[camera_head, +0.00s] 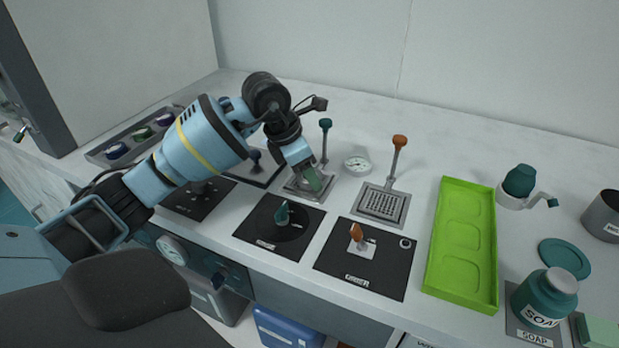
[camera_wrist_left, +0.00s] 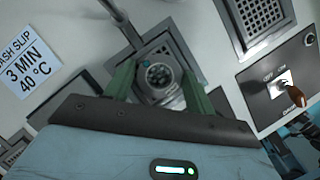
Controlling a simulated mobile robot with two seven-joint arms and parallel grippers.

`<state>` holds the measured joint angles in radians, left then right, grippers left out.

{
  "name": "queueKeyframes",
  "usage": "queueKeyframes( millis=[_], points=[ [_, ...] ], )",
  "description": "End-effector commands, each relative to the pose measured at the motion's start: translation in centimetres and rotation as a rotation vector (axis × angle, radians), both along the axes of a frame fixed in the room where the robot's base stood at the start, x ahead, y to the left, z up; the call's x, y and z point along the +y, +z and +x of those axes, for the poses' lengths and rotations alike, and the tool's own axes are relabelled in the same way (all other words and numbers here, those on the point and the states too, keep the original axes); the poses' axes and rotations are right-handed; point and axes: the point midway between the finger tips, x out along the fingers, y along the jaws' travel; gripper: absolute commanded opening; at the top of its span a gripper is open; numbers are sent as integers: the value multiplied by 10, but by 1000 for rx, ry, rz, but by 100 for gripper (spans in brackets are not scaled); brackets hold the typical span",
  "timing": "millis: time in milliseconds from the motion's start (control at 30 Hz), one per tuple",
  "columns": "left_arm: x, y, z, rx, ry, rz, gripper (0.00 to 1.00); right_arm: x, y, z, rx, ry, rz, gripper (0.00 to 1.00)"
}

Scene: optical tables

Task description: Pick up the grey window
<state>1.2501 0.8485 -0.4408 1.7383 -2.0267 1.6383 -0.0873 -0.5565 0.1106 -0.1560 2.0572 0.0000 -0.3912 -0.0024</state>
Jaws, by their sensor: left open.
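My left gripper (camera_head: 312,178) hangs over a square grey metal plate (camera_head: 291,190) that has a teal-handled lever behind it. In the left wrist view the two green fingers (camera_wrist_left: 160,68) are apart. Between them, farther below, shows a dark round fitting with small holes (camera_wrist_left: 159,77) in the middle of the square plate (camera_wrist_left: 150,48). Nothing is visibly held. I cannot tell for sure which thing is the grey window; the gripper hides part of the plate in the head view. My right gripper is not in view.
Black panels with a teal knob (camera_head: 282,213) and an orange switch (camera_head: 356,233) lie in front. A perforated grey plate (camera_head: 381,204), a dial (camera_head: 357,165), a green tray (camera_head: 487,262) and a soap jar (camera_head: 544,297) are to the right. A tray of round pieces (camera_head: 96,155) is left.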

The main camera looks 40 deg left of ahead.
Motion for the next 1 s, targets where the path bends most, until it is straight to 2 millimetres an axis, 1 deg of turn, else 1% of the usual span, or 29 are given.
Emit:
queueKeyframes(
  millis=[67, 200, 300, 500, 567, 633, 767, 900, 1000],
  points=[
    [0, 0, 0, 0, 0, 0, 55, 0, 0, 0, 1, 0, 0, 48],
    [0, 0, 0, 0, 0, 0, 36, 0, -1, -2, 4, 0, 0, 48],
    [0, 1, 0, -1, -1, 0, 26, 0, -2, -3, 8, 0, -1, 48],
    [0, 2, 0, -1, -1, 0, 26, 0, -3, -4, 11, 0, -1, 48],
    [0, 5, 0, -2, -1, 0, 26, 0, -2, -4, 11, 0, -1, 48],
    [0, 12, 1, -4, 0, 0, 26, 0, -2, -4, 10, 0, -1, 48],
    [0, 34, 1, -5, -2, 1, 26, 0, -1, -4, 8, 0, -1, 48],
    [0, 61, 1, -6, -1, 0, 26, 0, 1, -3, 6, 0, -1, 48],
    [0, 78, 1, -5, -1, 1, 26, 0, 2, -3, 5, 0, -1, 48]
  ],
)
